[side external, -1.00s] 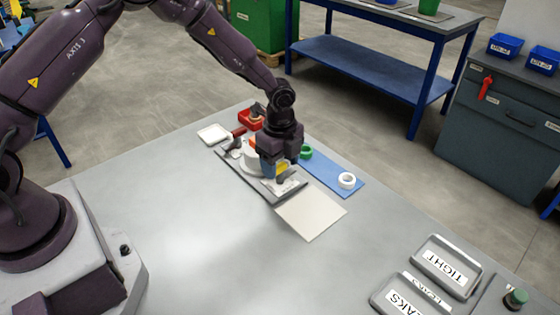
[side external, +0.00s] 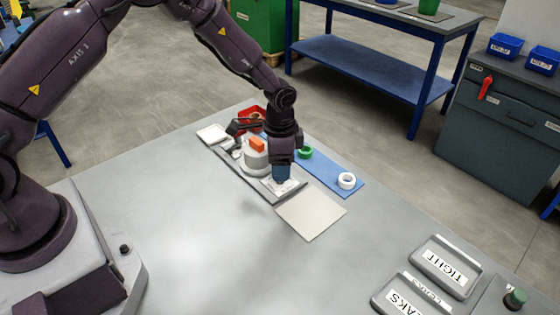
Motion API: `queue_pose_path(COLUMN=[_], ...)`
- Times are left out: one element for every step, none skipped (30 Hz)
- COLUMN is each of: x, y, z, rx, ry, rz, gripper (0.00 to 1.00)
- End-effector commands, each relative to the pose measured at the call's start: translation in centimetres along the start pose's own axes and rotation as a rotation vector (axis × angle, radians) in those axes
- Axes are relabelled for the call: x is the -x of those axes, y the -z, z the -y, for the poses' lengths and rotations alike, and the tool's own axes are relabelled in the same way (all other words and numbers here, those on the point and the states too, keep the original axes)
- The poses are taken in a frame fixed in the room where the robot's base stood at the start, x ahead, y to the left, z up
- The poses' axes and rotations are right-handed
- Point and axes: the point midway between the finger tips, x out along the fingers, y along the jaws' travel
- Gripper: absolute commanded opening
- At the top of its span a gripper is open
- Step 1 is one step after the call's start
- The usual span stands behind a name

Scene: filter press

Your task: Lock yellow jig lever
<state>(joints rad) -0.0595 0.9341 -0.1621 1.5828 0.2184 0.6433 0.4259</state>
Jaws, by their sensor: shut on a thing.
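The jig is a grey plate (side external: 262,187) on the table, bearing a round white body (side external: 256,160) with an orange block (side external: 257,145) on top. A dark clamp handle (side external: 240,126) stands at its far left end. My gripper (side external: 281,178) points down over the right part of the jig, with its blue fingertips low, near the white labelled area. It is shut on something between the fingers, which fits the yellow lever. The lever itself is hidden behind the fingers now.
A blue strip (side external: 325,174) with a green ring (side external: 305,152) and a white ring (side external: 347,181) lies right of the jig. A beige sheet (side external: 310,214) lies in front. A red bin (side external: 250,119) and white tray (side external: 212,134) stand behind.

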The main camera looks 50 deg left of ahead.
Motion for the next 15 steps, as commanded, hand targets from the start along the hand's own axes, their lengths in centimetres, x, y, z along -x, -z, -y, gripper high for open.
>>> queue_pose_path(x=[0.09, 0.09, 0.10, 0.10, 0.10, 0.10, 0.10, 0.10, 0.10, 0.10, 0.10, 0.10, 0.10, 0.10, 0.11], y=[0.18, 0.18, 0.17, 0.17, 0.18, 0.20, 0.19, 0.18, 0.18, 0.20, 0.20, 0.20, 0.20, 0.20, 0.20], z=[-0.05, -0.05, -0.04, -0.03, -0.05, -0.07, -0.05, -0.03, -0.03, -0.04, -0.05, -0.04, -0.03, -0.03, -0.03], rx=[0.041, 0.069, 0.108, 0.137, 0.164, 0.202, 0.229, 0.257, 0.293, 0.317, 0.342, 0.375, 0.398, 0.421, 0.449], ry=[0.002, 0.002, 0.002, 0.002, 0.002, 0.001, 0.002, 0.002, 0.001, 0.001, 0.002, 0.001, 0.001, 0.001, 0.001], rz=[-0.004, -0.004, -0.004, -0.004, -0.004, -0.004, -0.004, -0.004, -0.005, -0.005, -0.005, -0.005, -0.005, -0.005, -0.006], gripper=[0.36, 0.36, 0.36, 0.36, 0.36, 0.36, 0.36, 0.36, 0.36, 0.36, 0.36, 0.36, 0.36, 0.36, 0.36])
